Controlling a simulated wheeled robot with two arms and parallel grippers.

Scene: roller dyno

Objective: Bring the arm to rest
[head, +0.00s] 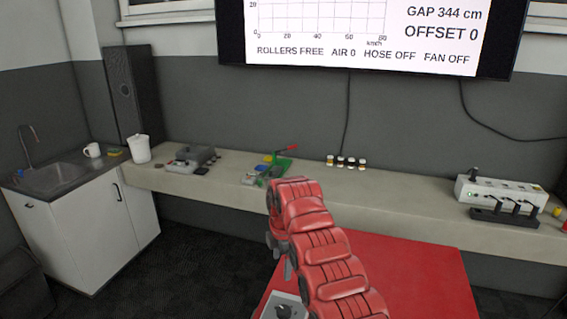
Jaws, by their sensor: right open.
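My right arm (325,245), red and segmented, rises from the bottom edge to the middle of the view and bends over at the top. My right gripper (280,254) hangs below the bend, partly hidden behind the arm's own links. It is open, and I see nothing between its fingers. It is above the left edge of a red tabletop (425,275), in front of the long bench. My left arm and gripper are not in view.
A grey box with a dark knob (284,311) is at the bottom, close below the gripper. A pale bench (400,200) runs along the wall, with a green tool with a red handle (280,162), several small jars (347,162) and a white charger unit (500,192). Dark floor (190,265) lies left.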

